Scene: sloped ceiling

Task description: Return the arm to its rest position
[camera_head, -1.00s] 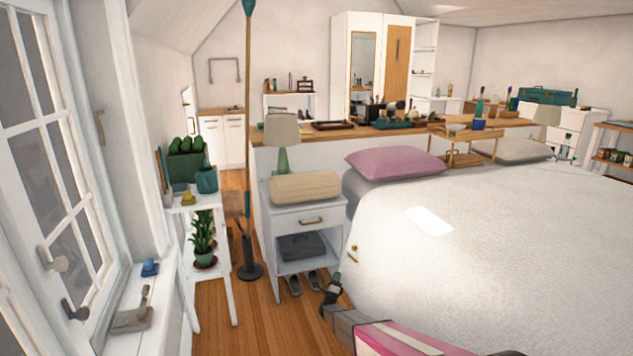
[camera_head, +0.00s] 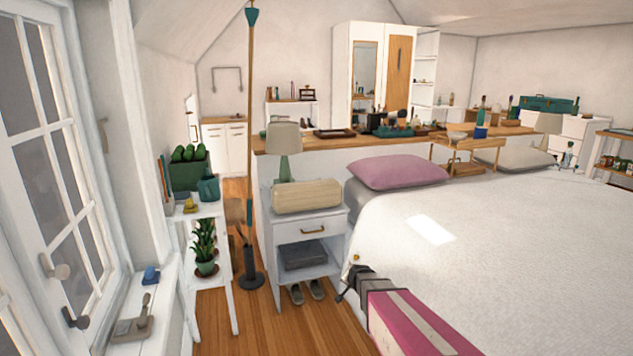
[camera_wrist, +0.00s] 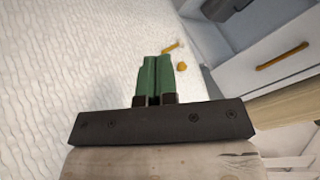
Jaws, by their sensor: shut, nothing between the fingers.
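My arm reaches in from the lower right of the head view, over the near left corner of the bed. Its pink link shows in front of the white bedspread (camera_head: 520,235). My gripper (camera_head: 345,290) points left, close to the bed's edge in the picture. In the wrist view, the two green fingers of my gripper (camera_wrist: 156,62) lie side by side, shut and empty. The bedspread (camera_wrist: 80,65) is beneath and to the left of them.
A white nightstand (camera_head: 312,232) with a beige box (camera_head: 306,195) stands beyond my gripper; its drawer handle (camera_wrist: 282,57) shows in the wrist view. A small gold object (camera_head: 356,258) is at the bed's edge. Wooden floor (camera_head: 262,325) is clear left of the arm.

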